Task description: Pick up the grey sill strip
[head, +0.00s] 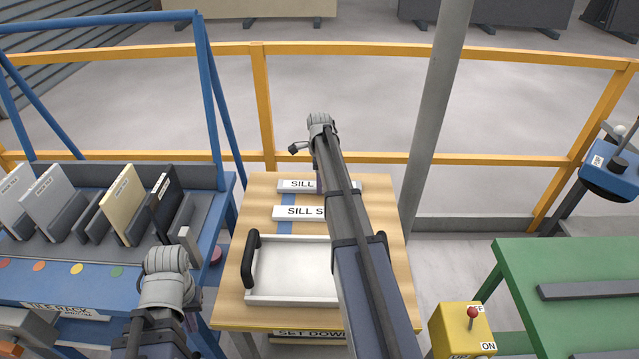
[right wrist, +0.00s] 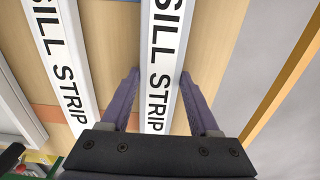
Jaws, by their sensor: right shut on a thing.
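Two pale grey-white strips lettered SILL STRIP lie on the wooden table, a far one (head: 296,185) and a near one (head: 298,212). In the right wrist view the far strip (right wrist: 158,62) runs between the purple fingers of my right gripper (right wrist: 158,74), which is shut on it across its width. The near strip (right wrist: 58,62) lies to the left, apart from the fingers.
A white tray (head: 290,297) with black handles sits on the table (head: 232,312) nearer me. A blue rack (head: 60,290) with upright tiles stands left. A yellow switch box (head: 462,330) and green table (head: 530,270) are right. A yellow railing (head: 262,105) and grey post (head: 437,110) stand behind.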

